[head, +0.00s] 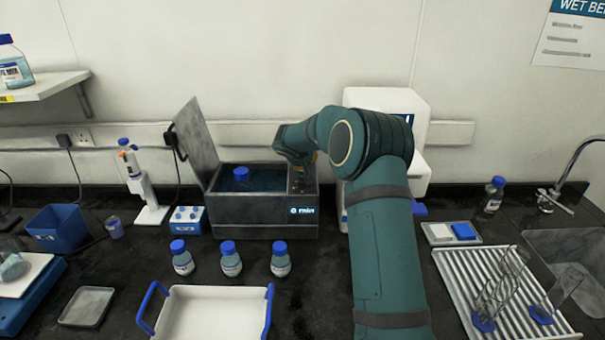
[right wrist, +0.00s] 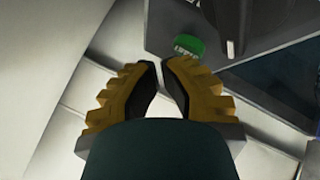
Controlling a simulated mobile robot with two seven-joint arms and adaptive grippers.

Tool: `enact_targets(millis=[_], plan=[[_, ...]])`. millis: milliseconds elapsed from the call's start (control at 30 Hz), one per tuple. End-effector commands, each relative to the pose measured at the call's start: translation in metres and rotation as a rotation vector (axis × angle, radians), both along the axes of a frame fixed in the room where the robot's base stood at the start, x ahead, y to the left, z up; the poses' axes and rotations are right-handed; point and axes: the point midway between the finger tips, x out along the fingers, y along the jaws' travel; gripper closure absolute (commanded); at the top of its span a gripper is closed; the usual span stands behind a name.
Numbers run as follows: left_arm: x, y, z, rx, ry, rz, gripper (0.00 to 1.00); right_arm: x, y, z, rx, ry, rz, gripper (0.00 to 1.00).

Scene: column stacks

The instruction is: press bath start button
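The water bath (head: 245,213) is a dark grey box at the back of the bench. Its lid (head: 195,142) is open, and a blue-capped bottle (head: 240,175) sits in its water. My right arm reaches over the bath's right end, where the control panel (head: 297,184) is partly covered. In the right wrist view, my right gripper (right wrist: 160,66) has its yellow fingers closed, with their tips nearly together and nothing held. A green button (right wrist: 188,45) lies just beyond the fingertips, a little right, beside a dark knob (right wrist: 235,25). Contact is not visible. My left gripper is out of view.
Several blue-capped bottles (head: 229,262) stand in front of the bath, with a white blue-handled tray (head: 212,313) before them. A white machine (head: 388,98) stands behind my right arm. A pipette stand (head: 150,213) is left of the bath. A drying rack (head: 470,275) and sink are right.

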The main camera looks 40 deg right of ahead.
Motion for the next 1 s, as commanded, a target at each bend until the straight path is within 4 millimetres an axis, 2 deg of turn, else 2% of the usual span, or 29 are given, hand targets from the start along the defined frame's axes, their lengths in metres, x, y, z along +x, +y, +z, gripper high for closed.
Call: enact_targets(millis=[1000], plan=[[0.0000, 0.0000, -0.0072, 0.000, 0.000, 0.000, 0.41, 0.0000, -0.0002, -0.0045, 0.000, -0.001, -0.001, 1.00]])
